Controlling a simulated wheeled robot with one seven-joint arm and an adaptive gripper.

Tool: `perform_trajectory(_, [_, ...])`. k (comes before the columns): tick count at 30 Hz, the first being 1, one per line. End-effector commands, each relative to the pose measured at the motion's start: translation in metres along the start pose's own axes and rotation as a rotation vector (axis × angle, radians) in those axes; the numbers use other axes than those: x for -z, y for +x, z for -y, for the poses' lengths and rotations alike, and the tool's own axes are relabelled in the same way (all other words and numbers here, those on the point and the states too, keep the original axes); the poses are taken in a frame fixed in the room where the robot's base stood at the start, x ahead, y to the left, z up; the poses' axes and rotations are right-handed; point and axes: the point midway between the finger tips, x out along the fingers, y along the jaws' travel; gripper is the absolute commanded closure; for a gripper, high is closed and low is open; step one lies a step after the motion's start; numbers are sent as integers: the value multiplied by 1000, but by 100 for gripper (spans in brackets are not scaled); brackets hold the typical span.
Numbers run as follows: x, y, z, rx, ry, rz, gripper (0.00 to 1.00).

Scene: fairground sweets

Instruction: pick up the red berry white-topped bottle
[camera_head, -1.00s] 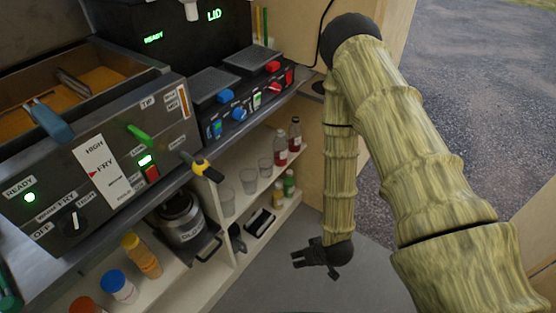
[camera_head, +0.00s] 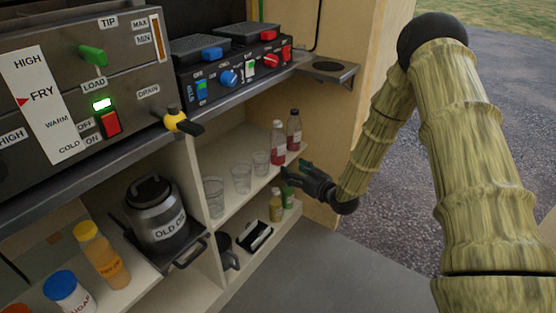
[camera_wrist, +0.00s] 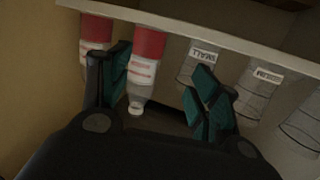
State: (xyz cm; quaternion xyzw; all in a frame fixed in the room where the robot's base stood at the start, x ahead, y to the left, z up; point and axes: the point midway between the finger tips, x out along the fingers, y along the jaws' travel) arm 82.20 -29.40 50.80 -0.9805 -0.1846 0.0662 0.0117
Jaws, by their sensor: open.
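Two clear bottles with red contents and pale labels stand side by side at the right end of the upper shelf. In the head view, one red bottle (camera_head: 279,146) is nearer and the other red bottle (camera_head: 294,130) is at its right. The wrist view shows one red bottle with a white cap (camera_wrist: 145,65) between the finger lines, and a second red bottle (camera_wrist: 95,32) partly hidden behind the left finger. I cannot read which is berry. My gripper (camera_head: 289,178) is open and empty, just below and in front of the bottles; its teal pads (camera_wrist: 160,100) show in the wrist view.
Clear cups (camera_head: 241,177) stand left of the bottles. The shelf edge (camera_wrist: 200,28) runs close by. A wooden side wall (camera_head: 330,130) rises at the right.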

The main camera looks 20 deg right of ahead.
Motion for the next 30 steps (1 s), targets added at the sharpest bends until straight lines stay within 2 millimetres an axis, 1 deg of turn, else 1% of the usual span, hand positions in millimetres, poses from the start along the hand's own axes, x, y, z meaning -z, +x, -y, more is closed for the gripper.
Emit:
perform_trajectory(1, [-2,6,-7,5,-13,-35,38])
perform_trajectory(3, [6,10,-14,15,-27,-71,38])
perform_trajectory(8, [17,14,-22,27,-46,-118,38])
perform_trajectory(11, [20,18,-22,30,-50,-127,38])
perform_trajectory(14, [22,26,-22,30,-50,-128,38])
perform_trajectory(21, [24,59,-21,30,-51,-126,38])
perform_trajectory(24, [26,68,-21,29,-49,-127,38])
perform_trajectory(30, [27,78,-20,29,-49,-126,38])
